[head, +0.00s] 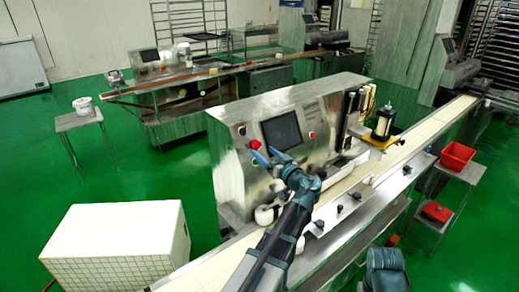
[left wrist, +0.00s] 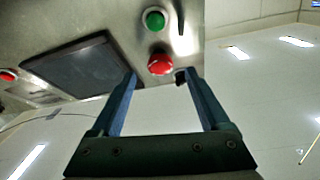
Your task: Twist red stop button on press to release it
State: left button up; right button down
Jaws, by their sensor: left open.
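The red stop button (head: 255,144) sits on the steel front of the press (head: 232,165), left of its dark screen. My left gripper (head: 262,155) is open with its fingertips close to this button. In the left wrist view the red button (left wrist: 160,63) lies between the lines of the two fingers, around the height of the tips of my left gripper (left wrist: 160,75). The fingers stand apart, with nothing held between them. I cannot tell whether a fingertip touches the button. My right gripper does not show.
A green button (left wrist: 154,19) is beside the red one, and a dark screen (head: 281,131) is to its right in the head view. Another red button (head: 312,135) is beyond the screen. A conveyor (head: 408,150) runs along the press. A white block (head: 115,245) stands at lower left.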

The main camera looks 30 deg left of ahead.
aim_at(258, 147)
pick_arm(q)
jog(key=shift+x, duration=1.95)
